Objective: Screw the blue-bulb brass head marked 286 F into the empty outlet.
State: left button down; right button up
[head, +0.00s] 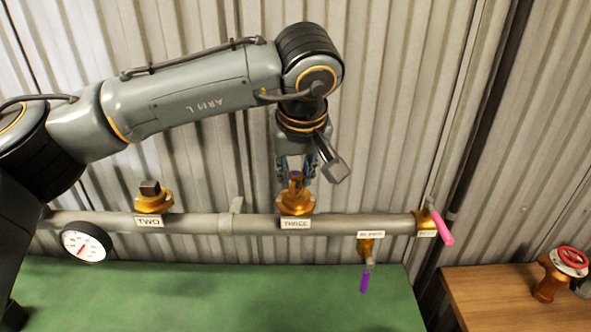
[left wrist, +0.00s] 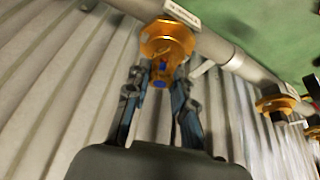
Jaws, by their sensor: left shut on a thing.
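The brass head with the blue bulb (head: 296,178) stands upright at the brass outlet (head: 295,207) labelled THREE on the grey pipe. My left gripper (head: 296,170) comes down from above and is shut on the head. In the left wrist view the head (left wrist: 160,72) sits between the two fingers of my left gripper (left wrist: 160,88), against the brass outlet flange (left wrist: 168,38). I cannot tell how deep the head sits in the outlet. No marking on the head is legible. My right gripper is in neither view.
The outlet labelled TWO (head: 152,201) carries a dark square-topped fitting. A gauge (head: 86,242), a purple lever (head: 364,282) and a pink lever (head: 442,228) are on the pipe. A red-wheeled valve (head: 571,258) is at the wooden table (head: 490,290). The green surface (head: 220,295) looks clear.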

pick_arm(q)
jog(key=shift+m, duration=0.5)
jog(key=shift+m+h, duration=0.4)
jog(key=shift+m, duration=0.1)
jog(key=c, duration=1.1)
grip_release()
jog(key=shift+o, duration=0.2)
